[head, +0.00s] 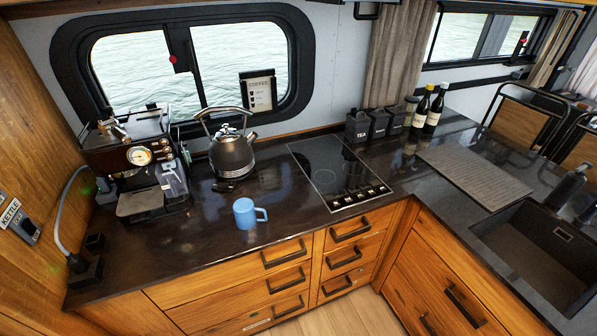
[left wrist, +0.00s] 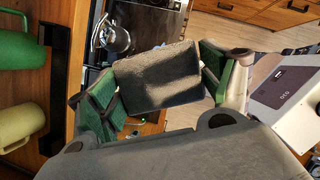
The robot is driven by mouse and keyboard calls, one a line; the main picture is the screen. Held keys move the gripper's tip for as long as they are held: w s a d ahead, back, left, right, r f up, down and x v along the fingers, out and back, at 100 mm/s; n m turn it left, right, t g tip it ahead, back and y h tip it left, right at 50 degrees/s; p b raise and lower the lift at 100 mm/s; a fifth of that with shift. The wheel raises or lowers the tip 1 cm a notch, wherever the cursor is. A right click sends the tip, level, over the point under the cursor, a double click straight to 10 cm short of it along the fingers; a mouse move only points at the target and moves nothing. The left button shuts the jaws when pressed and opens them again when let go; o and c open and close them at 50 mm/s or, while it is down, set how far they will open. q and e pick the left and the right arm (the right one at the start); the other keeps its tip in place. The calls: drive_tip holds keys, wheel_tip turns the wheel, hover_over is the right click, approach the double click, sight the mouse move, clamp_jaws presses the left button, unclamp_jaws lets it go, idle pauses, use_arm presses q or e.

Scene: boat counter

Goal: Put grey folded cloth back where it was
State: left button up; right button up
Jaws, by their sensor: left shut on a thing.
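The grey folded cloth (left wrist: 158,76) shows in the left wrist view as a flat, dark grey rectangle with a lighter, sunlit patch. My left gripper (left wrist: 155,88), with green finger pads, is shut on it, one finger at each side. The cloth is held up in the air, with the kettle and counter behind it. In the head view neither gripper nor the cloth is visible. My right gripper is in neither view.
The dark counter (head: 200,250) holds an espresso machine (head: 137,165), a kettle (head: 232,152), a blue mug (head: 244,214), a hob (head: 335,175), canisters (head: 378,124), bottles (head: 435,108) and a grey ribbed mat (head: 474,172) beside the sink (head: 545,240). The counter's front left is clear.

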use_arm(q)
drive_tip(key=shift+s+f, duration=0.15)
drive_tip(key=shift+f, duration=0.2)
drive_tip(key=shift+w+f+m, duration=0.2)
drive_tip(key=shift+f+m, duration=0.05)
drive_tip(key=shift+f, duration=0.25)
drive_tip(key=shift+w+f+m, duration=0.15)
drive_tip(key=shift+f+m, duration=0.1)
drive_tip(key=shift+f, duration=0.2)
drive_tip(key=w+d+f+m+g+y, duration=0.1)
drive_tip(key=f+m, duration=0.8)
drive_tip(key=f, duration=1.4)
drive_tip(key=w+d+f+m+g, duration=0.1)
drive_tip(key=f+m+g, duration=0.3)
drive_tip(key=f, duration=1.9)
drive_tip(key=w+d+f+m+g+y, duration=0.1)
drive_tip(key=w+f+m+g, duration=0.1)
drive_tip(key=f+m, duration=1.3)
wheel_tip(320, 180, down, 8)
drive_tip(key=shift+w+r+g+y, duration=0.1)
drive_tip(key=shift+w+g+y, duration=0.2)
drive_tip(key=shift+g, duration=0.4)
drive_tip(key=shift+s+d, duration=0.1)
drive_tip(key=shift+a, duration=0.25)
drive_tip(key=shift+f+b, duration=1.75)
drive_tip(key=shift+f+b, duration=0.4)
